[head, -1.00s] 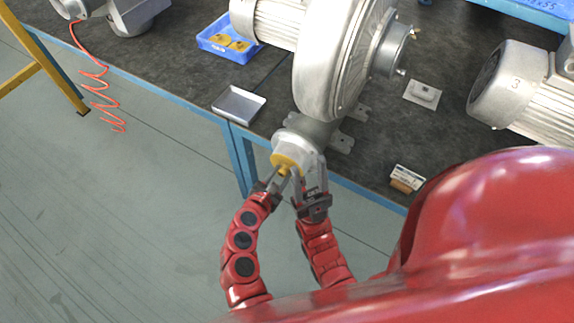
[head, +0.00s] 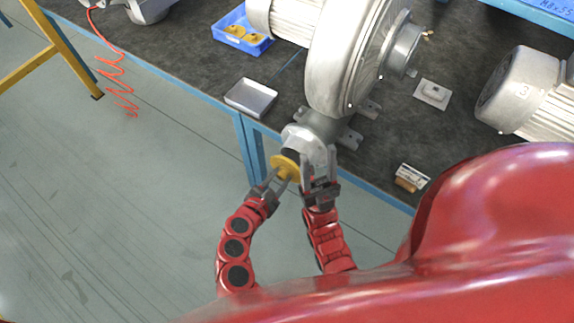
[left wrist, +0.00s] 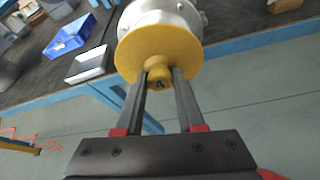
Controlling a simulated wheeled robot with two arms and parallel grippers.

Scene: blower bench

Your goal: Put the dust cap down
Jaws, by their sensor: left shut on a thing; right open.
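The yellow dust cap (head: 286,166) is a round disc with a small knob, and it also fills the upper middle of the left wrist view (left wrist: 158,52). My left gripper (head: 274,182) is shut on its knob; the two fingers show on either side of the knob in the left wrist view (left wrist: 160,82). The cap is just off the blower's pipe flange (head: 305,142), with a dark opening showing between them. My right gripper (head: 318,176) is open at the near side of the flange; whether its fingers touch the flange I cannot tell.
A shallow metal tray (head: 251,97) lies empty near the bench's front edge. Behind it is a blue bin (head: 243,30) holding yellow caps. The blower (head: 345,60) stands on the bench. A small white and brown item (head: 411,178) lies to the right.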

